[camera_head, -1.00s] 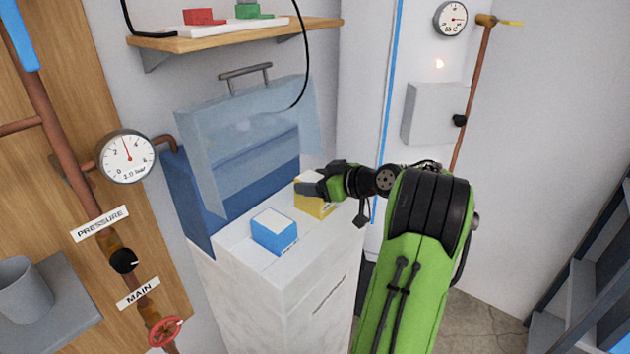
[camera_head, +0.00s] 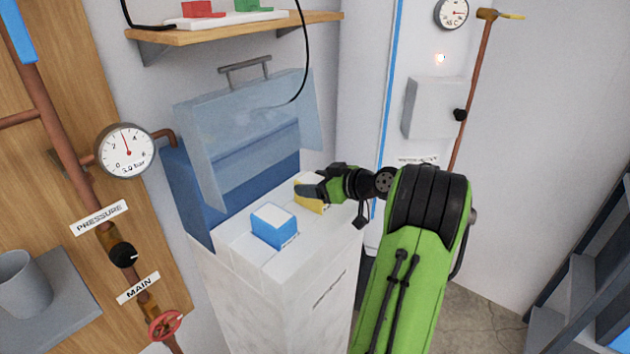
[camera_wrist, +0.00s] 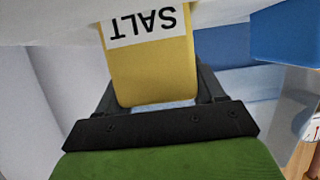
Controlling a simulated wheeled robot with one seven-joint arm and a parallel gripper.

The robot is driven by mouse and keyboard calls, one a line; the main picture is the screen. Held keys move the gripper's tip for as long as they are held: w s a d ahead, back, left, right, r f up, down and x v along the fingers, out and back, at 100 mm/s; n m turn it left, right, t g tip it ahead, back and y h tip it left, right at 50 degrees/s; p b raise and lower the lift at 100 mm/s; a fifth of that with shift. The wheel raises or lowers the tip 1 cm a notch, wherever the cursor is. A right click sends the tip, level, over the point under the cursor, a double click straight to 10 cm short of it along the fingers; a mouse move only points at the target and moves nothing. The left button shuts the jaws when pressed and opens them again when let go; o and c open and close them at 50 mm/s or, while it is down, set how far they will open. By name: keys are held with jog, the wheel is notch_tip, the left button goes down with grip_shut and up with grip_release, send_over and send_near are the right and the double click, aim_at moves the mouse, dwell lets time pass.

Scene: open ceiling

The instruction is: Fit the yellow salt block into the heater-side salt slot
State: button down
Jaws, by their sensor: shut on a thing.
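The yellow salt block (camera_head: 309,197) is at the back right of the white cabinet's top, its upper part partly covered by my gripper (camera_head: 312,187). My gripper is shut on it, coming from the right. In the wrist view the yellow block (camera_wrist: 150,72) stands between the two dark fingers (camera_wrist: 160,95), with a white SALT label upside down in the picture. The block's lower part looks sunk in or resting at the cabinet top; I cannot tell how deep. The slot itself is hidden by the block and gripper.
A blue block with a white top (camera_head: 273,227) sits in the cabinet top (camera_head: 300,255), left of the yellow one. A raised translucent blue lid (camera_head: 250,135) stands behind. A wooden shelf (camera_head: 235,34) hangs above. A pressure gauge (camera_head: 126,149) and pipes are at left.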

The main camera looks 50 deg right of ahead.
jog(key=shift+f, duration=0.3)
jog(key=shift+c, duration=0.6)
grip_release()
jog(key=shift+o, duration=0.4)
jog(key=shift+f, duration=0.25)
jog(key=p+v, duration=0.4)
jog(key=v, duration=1.2)
jog(key=shift+w+r, duration=0.1)
jog(key=shift+r, duration=0.05)
